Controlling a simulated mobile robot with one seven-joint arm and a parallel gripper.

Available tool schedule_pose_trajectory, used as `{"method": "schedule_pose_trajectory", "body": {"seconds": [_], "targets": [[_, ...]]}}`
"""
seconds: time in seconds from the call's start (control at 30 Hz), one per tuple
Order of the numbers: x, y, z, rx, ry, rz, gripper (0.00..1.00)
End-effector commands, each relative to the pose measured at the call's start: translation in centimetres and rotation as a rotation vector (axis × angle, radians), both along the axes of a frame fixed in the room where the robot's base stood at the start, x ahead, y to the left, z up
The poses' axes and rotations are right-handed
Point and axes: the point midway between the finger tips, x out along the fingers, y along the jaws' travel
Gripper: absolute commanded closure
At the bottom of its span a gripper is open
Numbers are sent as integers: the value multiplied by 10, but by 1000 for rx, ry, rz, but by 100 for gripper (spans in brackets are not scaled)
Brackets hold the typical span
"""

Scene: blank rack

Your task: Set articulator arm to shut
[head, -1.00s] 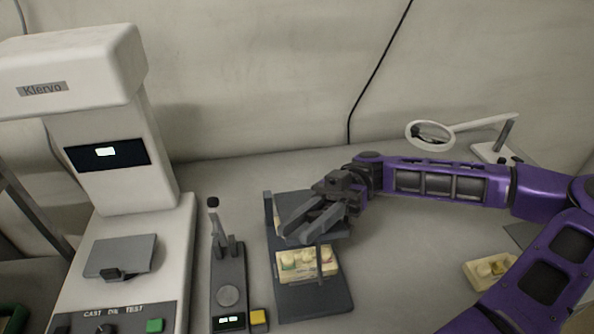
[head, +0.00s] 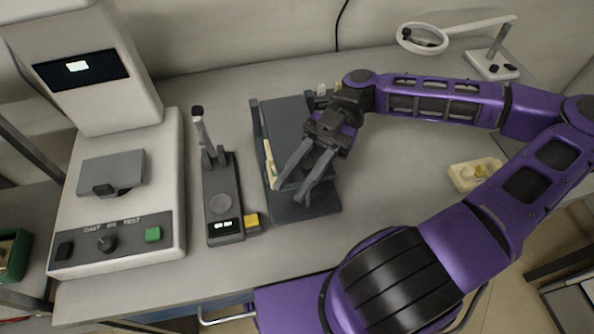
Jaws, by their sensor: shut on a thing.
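The articulator (head: 308,210) is a dark grey device on the bench, with a flat base and a broad plate-like arm (head: 284,125) above it. A pale yellow cast (head: 268,160) shows as a narrow strip at the arm's left edge. My gripper (head: 289,191) reaches in from the right, its two long grey fingers over the front of the articulator, shut on the articulator arm. The fingers and wrist hide part of the arm and base. The exact angle of the arm is hard to tell.
A lever device (head: 222,195) with a yellow button stands just left of the articulator. A white cast tester (head: 120,205) stands further left. A pale tray (head: 474,174) and a magnifier lamp (head: 422,38) are at the right. The bench between articulator and tray is clear.

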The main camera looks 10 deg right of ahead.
Motion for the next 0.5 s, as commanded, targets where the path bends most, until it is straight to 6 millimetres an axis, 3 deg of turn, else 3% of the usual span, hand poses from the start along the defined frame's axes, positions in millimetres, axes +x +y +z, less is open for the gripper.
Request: {"method": "schedule_pose_trajectory", "body": {"seconds": [0.17,0.2,0.3,0.5], "targets": [[0,0,0,1,1,-1,100],[1,0,0,1,1,-2,64],[0,0,0,0,1,-1,46],[0,0,0,0,1,-1,42]]}}
